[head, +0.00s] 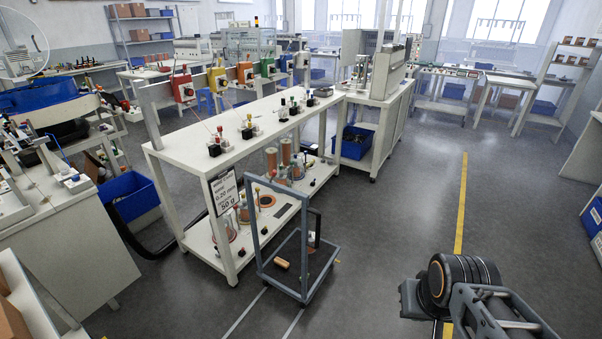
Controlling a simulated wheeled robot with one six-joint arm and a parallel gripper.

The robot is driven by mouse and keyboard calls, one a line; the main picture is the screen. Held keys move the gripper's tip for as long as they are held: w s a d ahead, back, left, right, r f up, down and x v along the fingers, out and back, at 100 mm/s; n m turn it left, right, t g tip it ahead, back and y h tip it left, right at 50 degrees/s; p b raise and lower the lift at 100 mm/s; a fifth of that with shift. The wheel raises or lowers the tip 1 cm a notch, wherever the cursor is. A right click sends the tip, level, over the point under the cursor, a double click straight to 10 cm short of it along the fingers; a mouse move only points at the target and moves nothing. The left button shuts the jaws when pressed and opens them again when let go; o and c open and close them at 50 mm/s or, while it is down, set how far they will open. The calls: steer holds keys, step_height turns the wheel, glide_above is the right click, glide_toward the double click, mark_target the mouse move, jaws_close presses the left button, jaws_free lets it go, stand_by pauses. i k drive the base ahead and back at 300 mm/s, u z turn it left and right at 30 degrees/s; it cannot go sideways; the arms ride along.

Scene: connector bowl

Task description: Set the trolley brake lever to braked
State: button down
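A trolley with a blue-grey tube frame (250,222) stands on the floor near the middle of the head view, against the near end of the long white bench. It has a tall upright hoop and a low, dark deck. A tan block-like piece (282,264) lies on the deck, and a dark upright part (317,228) rises at its right side. I cannot make out the brake lever clearly or read its setting. My arm shows at the lower right, well apart from the trolley. My gripper's fingers cannot be seen.
The long white bench (190,150) with a lower shelf carries spools and small fixtures. A sign (224,192) hangs on its end. A blue bin (128,194) stands at the left. Open grey floor with a yellow line (461,205) lies right of the trolley.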

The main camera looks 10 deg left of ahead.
mark_target(295, 250)
steer(key=u, duration=0.25)
steer(key=i, duration=0.85)
steer(key=u, duration=0.8)
